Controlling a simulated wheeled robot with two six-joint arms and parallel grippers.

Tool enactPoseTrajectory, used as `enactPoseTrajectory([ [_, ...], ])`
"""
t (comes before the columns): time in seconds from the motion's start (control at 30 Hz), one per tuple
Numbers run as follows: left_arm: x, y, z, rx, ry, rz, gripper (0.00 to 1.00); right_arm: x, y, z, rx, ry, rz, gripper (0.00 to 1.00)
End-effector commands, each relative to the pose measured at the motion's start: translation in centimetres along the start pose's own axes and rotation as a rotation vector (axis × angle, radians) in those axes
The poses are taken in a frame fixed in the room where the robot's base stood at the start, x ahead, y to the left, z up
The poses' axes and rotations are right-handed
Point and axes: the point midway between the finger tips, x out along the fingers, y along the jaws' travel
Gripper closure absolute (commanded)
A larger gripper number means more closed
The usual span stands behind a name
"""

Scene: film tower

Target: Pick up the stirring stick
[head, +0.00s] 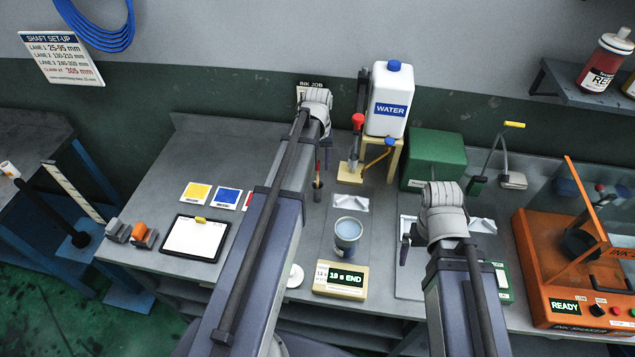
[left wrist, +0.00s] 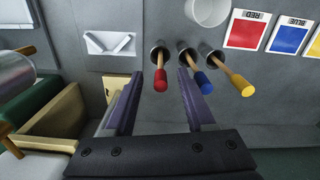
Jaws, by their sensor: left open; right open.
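Three stirring sticks stand in small round holders: the red-handled one (left wrist: 160,82), the blue-handled one (left wrist: 202,78) and the yellow-handled one (left wrist: 240,85) in the left wrist view. My left gripper (left wrist: 161,74) is open above them. The red handle lies between its two fingers in the picture, with the blue handle close by the right finger. I cannot tell how far above the handle the fingers are. In the head view, my left arm hides most of the holders; one holder (head: 317,194) shows beside it. My right gripper (head: 405,246) is open over the right of the bench.
A paint cup (head: 348,234) stands behind the timer (head: 341,280). The white water jug (head: 390,103) stands on a stand at the back. A green box (head: 434,160) and the orange shaker (head: 548,258) are to the right. Colour cards (head: 228,198) and a clipboard (head: 196,239) lie left.

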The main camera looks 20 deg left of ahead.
Motion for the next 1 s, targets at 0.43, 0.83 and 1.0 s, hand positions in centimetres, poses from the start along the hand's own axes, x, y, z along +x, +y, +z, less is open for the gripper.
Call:
enactPoseTrajectory([
  [0.43,4.8,-0.1,-0.2,0.0,0.0,0.0,0.45,4.7,-0.5,-0.3,0.001,0.0,0.0,0.0],
  [0.83,4.6,-0.1,-0.2,0.0,0.0,0.0,0.66,4.5,-0.4,-0.3,0.001,0.0,0.0,0.0],
  [1.0,4.6,-0.1,-0.2,0.0,0.0,0.0,0.85,4.5,-0.4,-0.3,0.001,0.0,0.0,0.0],
])
